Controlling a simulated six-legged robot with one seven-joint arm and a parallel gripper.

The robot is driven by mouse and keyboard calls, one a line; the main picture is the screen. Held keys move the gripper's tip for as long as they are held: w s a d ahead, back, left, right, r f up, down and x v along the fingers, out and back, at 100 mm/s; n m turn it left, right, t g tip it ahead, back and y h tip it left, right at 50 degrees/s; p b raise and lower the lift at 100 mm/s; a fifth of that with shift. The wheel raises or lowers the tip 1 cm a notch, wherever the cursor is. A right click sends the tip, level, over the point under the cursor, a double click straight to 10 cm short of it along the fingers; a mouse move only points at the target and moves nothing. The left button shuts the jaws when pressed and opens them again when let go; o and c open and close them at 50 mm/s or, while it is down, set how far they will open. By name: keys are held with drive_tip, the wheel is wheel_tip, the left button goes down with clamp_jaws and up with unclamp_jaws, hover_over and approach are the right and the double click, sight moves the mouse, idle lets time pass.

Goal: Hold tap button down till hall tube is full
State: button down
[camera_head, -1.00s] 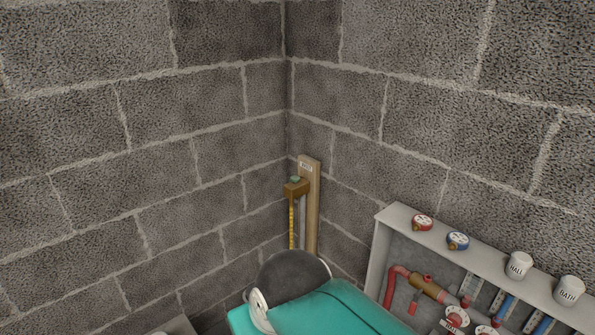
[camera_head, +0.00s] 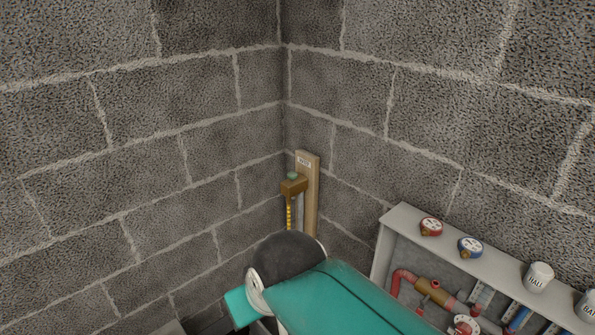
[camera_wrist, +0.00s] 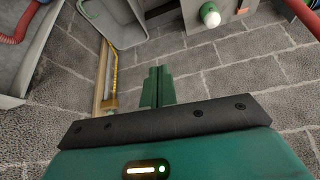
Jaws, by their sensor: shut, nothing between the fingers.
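A green button (camera_head: 292,175) sits on top of a small brown tap block (camera_head: 293,187) on an upright wooden board (camera_head: 312,180) in the corner. The board (camera_wrist: 103,75) and block (camera_wrist: 108,102) also show at the left in the wrist view; the button is not clear there. My gripper (camera_wrist: 157,70) is shut and empty, to the right of the board in that view and apart from it. My arm hides the gripper in the head view. A white pot (camera_head: 538,277) marked HALL stands on the cabinet. I cannot make out the hall tube or its fill.
An open grey cabinet (camera_head: 388,243) with red and blue pipes stands against the right wall. Red and blue gauges (camera_head: 470,247) and a second white pot (camera_head: 588,305) are on its top. Block walls meet behind the board. A yellow-marked strip (camera_head: 290,213) hangs below the block.

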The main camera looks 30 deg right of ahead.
drive_tip(key=w+d+r+n+t+y, duration=0.1)
drive_tip(key=w+d+y, duration=0.15)
drive_tip(key=w, duration=0.55)
drive_tip(key=w+d+r+n+t+y, duration=0.1)
drive_tip(key=w+d, duration=0.2)
drive_tip(key=w, duration=0.5)
drive_tip(key=w+d+r+n+t+y, duration=0.1)
drive_tip(key=w+d+y, duration=0.15)
drive_tip(key=w, duration=0.55)
drive_tip(key=w+d+f+t+h, duration=0.1)
drive_tip(key=w+d+f+t, duration=0.1)
drive_tip(key=d, duration=0.8)
drive_tip(key=w+d+f+m+t+h, duration=0.1)
drive_tip(key=w+d, duration=0.4)
drive_tip(key=d, duration=0.5)
drive_tip(key=w+d+f+t+h, duration=0.1)
drive_tip(key=w+d+f+t, duration=0.1)
drive_tip(key=d, duration=0.8)
drive_tip(key=shift+w+d+f+t+h, duration=0.4)
drive_tip(key=shift+w+t, duration=0.3)
drive_tip(key=shift+w, duration=0.35)
